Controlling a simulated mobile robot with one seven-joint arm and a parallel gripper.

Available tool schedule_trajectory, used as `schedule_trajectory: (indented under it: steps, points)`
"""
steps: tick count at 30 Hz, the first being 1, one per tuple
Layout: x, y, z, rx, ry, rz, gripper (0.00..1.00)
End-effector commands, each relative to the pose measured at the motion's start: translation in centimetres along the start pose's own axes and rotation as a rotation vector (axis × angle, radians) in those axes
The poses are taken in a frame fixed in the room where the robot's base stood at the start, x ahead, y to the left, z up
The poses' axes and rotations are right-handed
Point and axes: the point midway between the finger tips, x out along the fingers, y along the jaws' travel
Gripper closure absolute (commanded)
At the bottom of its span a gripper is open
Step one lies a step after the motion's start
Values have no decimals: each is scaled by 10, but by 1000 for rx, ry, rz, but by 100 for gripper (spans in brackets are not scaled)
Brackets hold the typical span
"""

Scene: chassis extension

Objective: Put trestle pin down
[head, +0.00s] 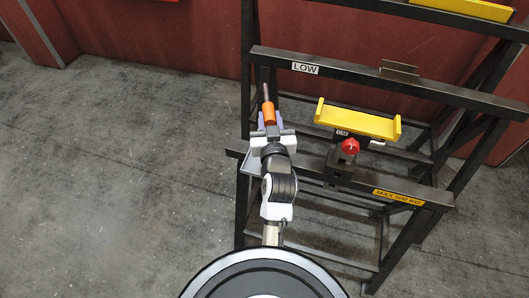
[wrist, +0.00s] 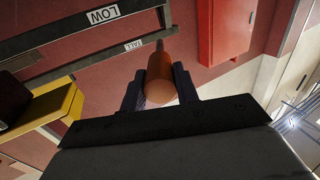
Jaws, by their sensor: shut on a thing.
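The trestle pin has an orange handle (head: 269,112) and a thin grey metal shaft that points away from me in the head view. My gripper (head: 269,119) is shut on the orange handle. In the wrist view the orange handle (wrist: 161,78) sits between the two dark fingers of my gripper (wrist: 160,88), with the shaft tip showing beyond it. The pin is held in the air at the left side of the dark metal trestle (head: 340,78). The wrist view does not show it touching anything.
A yellow cradle (head: 357,122) with a red knob (head: 350,146) stands on the trestle, right of my gripper. The upper beam carries a LOW label (head: 305,68) and a small angled plate (head: 398,71). A red box (wrist: 226,40) hangs on the wall. Floor at left is clear.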

Motion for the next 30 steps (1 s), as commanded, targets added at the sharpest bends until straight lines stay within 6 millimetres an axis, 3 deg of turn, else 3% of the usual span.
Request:
schedule_trajectory:
  steps: [3,12,20,27,30]
  points:
    - [-1,0,36,4,-7,1,92]
    - [0,-1,113,2,-2,-1,92]
    - [0,0,139,1,0,-1,92]
    - [0,-1,175,1,-1,-2,92]
    - [0,0,178,0,0,1,92]
